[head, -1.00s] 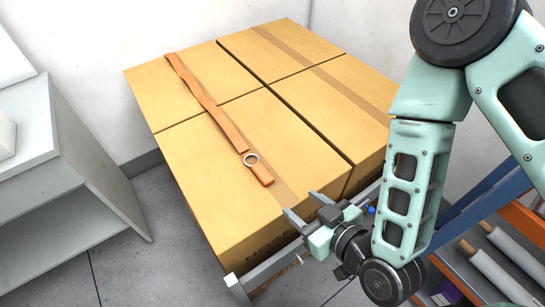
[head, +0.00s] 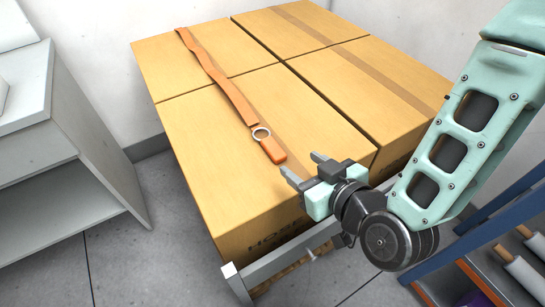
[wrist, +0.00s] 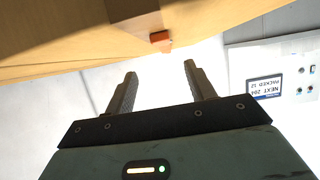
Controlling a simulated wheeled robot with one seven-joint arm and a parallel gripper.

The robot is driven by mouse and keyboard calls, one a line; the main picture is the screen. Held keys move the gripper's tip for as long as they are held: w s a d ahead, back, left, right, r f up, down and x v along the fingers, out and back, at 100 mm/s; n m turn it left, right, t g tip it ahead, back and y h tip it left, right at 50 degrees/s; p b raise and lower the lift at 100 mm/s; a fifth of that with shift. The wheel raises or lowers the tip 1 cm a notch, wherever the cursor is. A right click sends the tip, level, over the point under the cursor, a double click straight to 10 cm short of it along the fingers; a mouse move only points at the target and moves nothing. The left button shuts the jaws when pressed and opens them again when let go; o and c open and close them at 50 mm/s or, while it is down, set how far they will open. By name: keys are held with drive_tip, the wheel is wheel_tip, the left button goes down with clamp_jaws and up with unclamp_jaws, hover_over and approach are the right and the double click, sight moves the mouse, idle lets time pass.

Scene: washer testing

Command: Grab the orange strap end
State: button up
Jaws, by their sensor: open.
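An orange strap (head: 225,85) lies across the top of the cardboard boxes (head: 205,150). A metal ring (head: 261,133) sits near its front, and the orange strap end (head: 273,151) lies just past the ring. My gripper (head: 301,168) is open and empty, a short way to the front right of the strap end, with its fingers pointing toward it. In the wrist view, a small orange piece (wrist: 160,38) shows at the box edge, beyond and between the two open fingers (wrist: 160,85). The gap between the fingers and the strap end is clear.
The boxes stand on a pallet with a grey metal bar (head: 290,255) along the front. A grey shelf unit (head: 65,160) stands at the left. A rack with rolls (head: 525,275) is at the lower right.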

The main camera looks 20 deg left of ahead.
sight(272, 145)
drive_tip(key=shift+w+a+f+b, duration=0.35)
drive_tip(key=shift+f+b, duration=0.15)
drive_tip(key=shift+b, duration=0.55)
drive_tip(key=shift+w+a, duration=0.15)
drive_tip(key=shift+a, duration=0.15)
drive_tip(key=x, duration=0.4)
drive_tip(key=shift+a+r, duration=0.1)
drive_tip(key=shift+x, duration=2.7)
drive_tip(key=shift+a, duration=0.1)
drive_tip(key=c, duration=1.1)
